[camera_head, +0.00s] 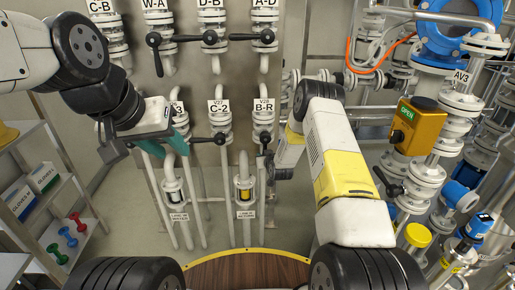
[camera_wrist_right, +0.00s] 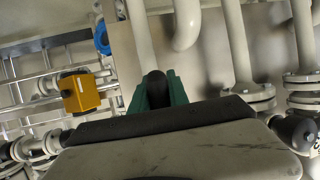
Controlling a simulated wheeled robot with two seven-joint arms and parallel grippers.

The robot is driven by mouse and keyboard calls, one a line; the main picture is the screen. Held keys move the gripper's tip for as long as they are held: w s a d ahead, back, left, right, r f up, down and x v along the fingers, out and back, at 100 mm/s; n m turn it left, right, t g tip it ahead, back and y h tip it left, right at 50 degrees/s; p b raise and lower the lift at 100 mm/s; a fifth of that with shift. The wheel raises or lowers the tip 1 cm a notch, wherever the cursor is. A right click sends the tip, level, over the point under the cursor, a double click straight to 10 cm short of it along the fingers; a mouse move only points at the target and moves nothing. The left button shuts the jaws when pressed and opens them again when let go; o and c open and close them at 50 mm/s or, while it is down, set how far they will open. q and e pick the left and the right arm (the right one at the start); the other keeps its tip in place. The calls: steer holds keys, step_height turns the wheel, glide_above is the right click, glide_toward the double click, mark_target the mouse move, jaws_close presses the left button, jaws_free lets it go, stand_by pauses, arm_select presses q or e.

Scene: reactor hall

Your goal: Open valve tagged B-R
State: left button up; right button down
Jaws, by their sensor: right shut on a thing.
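The valve tagged B-R (camera_head: 264,107) is on the pipe panel in the middle of the head view, right of the valve tagged C-2 (camera_head: 219,107). A black lever (camera_head: 263,138) hangs down from the B-R valve, its lower part hidden by my right arm. In the right wrist view, my right gripper (camera_wrist_right: 157,90) has its green fingers on both sides of a black rounded lever end (camera_wrist_right: 156,84). My left gripper (camera_head: 181,143) is at the left, in front of a neighbouring valve. Its green fingers show, but their gap does not.
Valves D-B (camera_head: 209,38) and A-D (camera_head: 264,36) with black levers sit above. The C-2 lever (camera_head: 207,141) sticks out left. A yellow box marked OPEN (camera_head: 416,127) and blue fittings crowd the right. A shelf (camera_head: 55,205) stands at the left.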

mark_target(265, 147)
steer(key=shift+s+d+f, duration=0.1)
steer(key=shift+d+f, duration=0.05)
steer(key=shift+d, duration=0.15)
steer(key=c, duration=1.4)
jaws_free()
steer(key=shift+o, duration=0.6)
steer(key=shift+a, duration=0.1)
steer(key=v, duration=0.7)
steer(key=shift+s+r, duration=0.3)
